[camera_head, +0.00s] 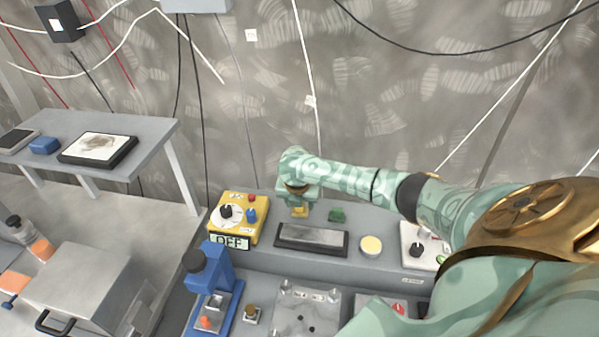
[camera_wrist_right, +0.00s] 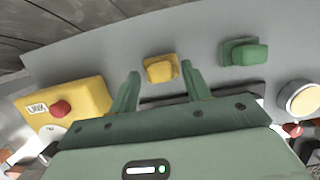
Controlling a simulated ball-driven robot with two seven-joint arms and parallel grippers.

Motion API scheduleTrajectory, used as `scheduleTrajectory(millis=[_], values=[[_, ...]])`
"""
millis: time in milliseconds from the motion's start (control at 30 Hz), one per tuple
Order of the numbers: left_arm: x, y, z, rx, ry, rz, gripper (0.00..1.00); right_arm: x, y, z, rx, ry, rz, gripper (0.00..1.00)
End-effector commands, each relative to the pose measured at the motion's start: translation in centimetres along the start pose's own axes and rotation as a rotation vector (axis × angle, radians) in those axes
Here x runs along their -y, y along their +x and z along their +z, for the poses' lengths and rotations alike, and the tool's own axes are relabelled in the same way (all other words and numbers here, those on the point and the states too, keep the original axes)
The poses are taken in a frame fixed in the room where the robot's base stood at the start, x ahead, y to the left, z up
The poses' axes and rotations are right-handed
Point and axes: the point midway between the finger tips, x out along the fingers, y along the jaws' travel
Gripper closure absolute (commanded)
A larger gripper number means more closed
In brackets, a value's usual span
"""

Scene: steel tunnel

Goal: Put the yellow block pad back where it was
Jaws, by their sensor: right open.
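The yellow block pad (camera_head: 299,211) sits on the back part of the grey bench, under my right gripper (camera_head: 299,198). In the right wrist view the yellow block pad (camera_wrist_right: 160,68) shows between the tips of the two green fingers of my right gripper (camera_wrist_right: 159,72). The fingers are open, with a gap on each side of the pad. A similar green block (camera_head: 337,215) sits to the right of the yellow one, and it also shows in the right wrist view (camera_wrist_right: 245,52). My left gripper is not in view.
A yellow control box (camera_head: 238,214) with a red button stands left of the pad. A dark-framed slab (camera_head: 311,237) lies in front. A round cream disc (camera_head: 371,245) and a white switch box (camera_head: 418,246) are to the right. A blue press (camera_head: 214,285) stands front left.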

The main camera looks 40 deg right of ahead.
Motion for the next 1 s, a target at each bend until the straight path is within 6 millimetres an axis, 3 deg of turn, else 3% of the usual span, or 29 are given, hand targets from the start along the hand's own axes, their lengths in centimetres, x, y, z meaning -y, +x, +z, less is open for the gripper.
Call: scheduleTrajectory(millis=[300, 500, 667, 1000], values=[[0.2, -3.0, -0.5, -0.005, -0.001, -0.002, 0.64, 0.0, -7.4, 0.2, 0.001, -0.001, 0.003, 0.52], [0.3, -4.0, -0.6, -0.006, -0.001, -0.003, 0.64, 0.0, -10.8, 0.1, 0.0, 0.0, 0.002, 0.52], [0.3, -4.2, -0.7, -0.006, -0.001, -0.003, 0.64, 0.0, -11.8, 0.0, -0.001, 0.001, 0.0, 0.52], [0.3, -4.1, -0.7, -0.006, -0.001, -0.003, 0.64, 0.0, -11.7, 0.0, -0.001, 0.004, 0.001, 0.52]])
